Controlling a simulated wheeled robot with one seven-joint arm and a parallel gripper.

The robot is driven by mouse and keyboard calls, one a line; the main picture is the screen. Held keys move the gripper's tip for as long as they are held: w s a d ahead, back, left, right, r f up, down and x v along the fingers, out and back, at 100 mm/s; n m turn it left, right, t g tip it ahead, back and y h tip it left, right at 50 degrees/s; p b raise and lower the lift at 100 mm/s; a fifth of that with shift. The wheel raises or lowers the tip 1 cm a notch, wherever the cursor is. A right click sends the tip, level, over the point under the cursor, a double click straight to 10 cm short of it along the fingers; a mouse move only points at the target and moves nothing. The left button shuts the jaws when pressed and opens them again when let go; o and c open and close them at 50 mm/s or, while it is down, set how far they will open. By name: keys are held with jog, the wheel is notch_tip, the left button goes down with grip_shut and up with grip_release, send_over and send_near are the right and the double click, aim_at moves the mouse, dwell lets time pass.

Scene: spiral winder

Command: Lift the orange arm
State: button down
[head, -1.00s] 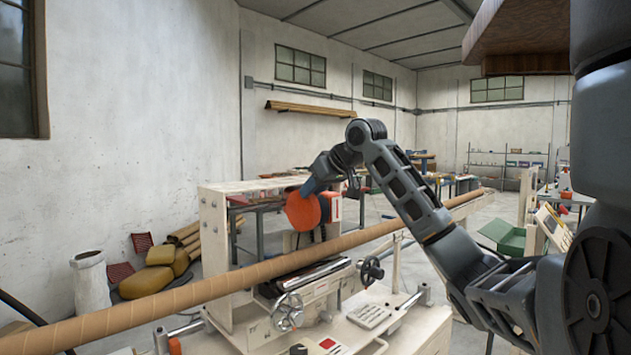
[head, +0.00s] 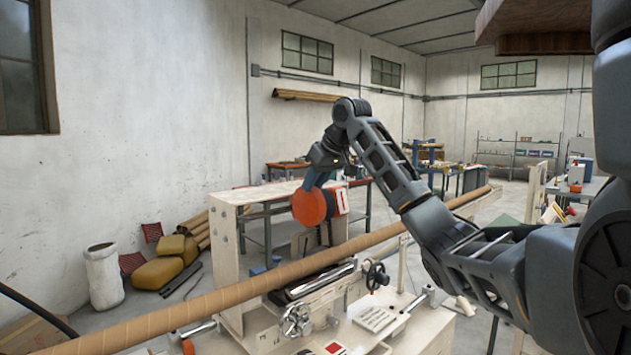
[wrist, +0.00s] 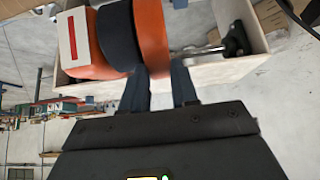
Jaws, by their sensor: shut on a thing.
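The orange arm (head: 313,206) has a round orange disc and a block with a white, red-striped plate. It is above the brown tube, in the opening of the pale winder frame (head: 226,250). My gripper (head: 316,184) reaches down to it from above, its blue fingers at the disc's upper edge. In the wrist view, the orange arm (wrist: 152,35) fills the upper middle, with a dark band between disc and block. My gripper (wrist: 160,75) has both fingers against its near edge there.
A long brown tube (head: 250,283) runs diagonally across the winder, below the orange arm. Handwheels (head: 296,320) and a metal roller (head: 322,279) sit in front. Yellow sacks (head: 160,272) and a white bin (head: 103,276) stand by the left wall.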

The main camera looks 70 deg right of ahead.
jog(key=shift+w+r, duration=0.1)
jog(key=shift+r, duration=0.15)
jog(key=c, duration=1.3)
grip_release()
jog(key=o, duration=0.4)
jog(key=shift+f, duration=0.1)
jog(key=shift+o, duration=0.2)
jog(key=b+v, duration=0.1)
jog(key=v, duration=0.6)
jog(key=shift+s+r+b, duration=0.25)
jog(key=shift+r+b, duration=0.05)
jog(key=shift+b, duration=0.1)
jog(key=shift+a, duration=0.15)
